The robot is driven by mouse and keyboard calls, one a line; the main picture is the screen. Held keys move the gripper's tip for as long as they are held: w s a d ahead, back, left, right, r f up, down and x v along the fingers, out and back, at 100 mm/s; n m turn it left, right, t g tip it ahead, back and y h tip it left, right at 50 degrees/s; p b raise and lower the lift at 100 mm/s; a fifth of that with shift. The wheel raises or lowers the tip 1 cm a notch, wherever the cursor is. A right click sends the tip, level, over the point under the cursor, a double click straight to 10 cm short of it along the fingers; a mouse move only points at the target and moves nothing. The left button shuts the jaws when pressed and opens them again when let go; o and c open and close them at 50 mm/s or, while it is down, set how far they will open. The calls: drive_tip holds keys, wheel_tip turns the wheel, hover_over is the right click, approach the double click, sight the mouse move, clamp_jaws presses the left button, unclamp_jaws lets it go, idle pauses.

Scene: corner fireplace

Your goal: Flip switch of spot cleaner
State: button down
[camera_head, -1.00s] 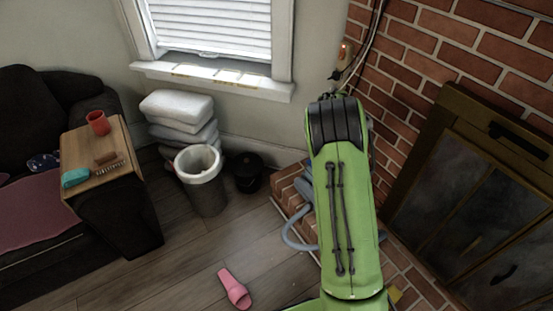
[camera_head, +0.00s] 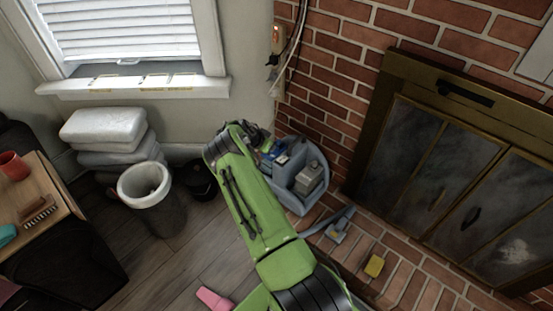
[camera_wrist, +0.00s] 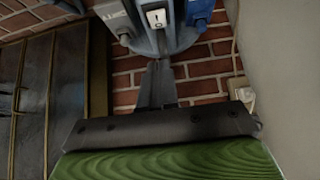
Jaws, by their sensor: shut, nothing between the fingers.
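The spot cleaner (camera_head: 305,190) is a grey-blue machine with blue and grey parts, standing on the brick hearth in the corner. In the wrist view its body (camera_wrist: 181,36) is at the top. Its white rocker switch (camera_wrist: 157,18) faces me there, with dark marks on it. My gripper (camera_wrist: 157,66) is shut and empty, its dark fingers pointing toward the switch from below in the picture. A gap seems to lie between fingertips and switch. In the head view my green arm reaches to the cleaner's left side, and the fingertips and switch cannot be made out.
The brick wall and fireplace doors (camera_head: 430,170) are close on the right. A wall outlet (camera_head: 278,40) with cords is above the cleaner. A hose nozzle (camera_head: 338,230) and yellow sponge (camera_head: 374,265) lie on the hearth. A bin (camera_head: 145,186) and black pot (camera_head: 201,180) stand left.

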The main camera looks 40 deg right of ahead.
drive_tip(key=b, duration=0.4)
hover_over(282, 159)
drive_tip(key=a, duration=0.3)
drive_tip(key=f, duration=0.6)
drive_tip(key=shift+s+f, duration=0.2)
drive_tip(key=shift+f, duration=0.2)
wheel_tip(282, 159, down, 3)
drive_tip(key=shift+d+r+b, duration=0.15)
drive_tip(key=shift+b, duration=0.15)
drive_tip(key=shift+f, duration=0.7)
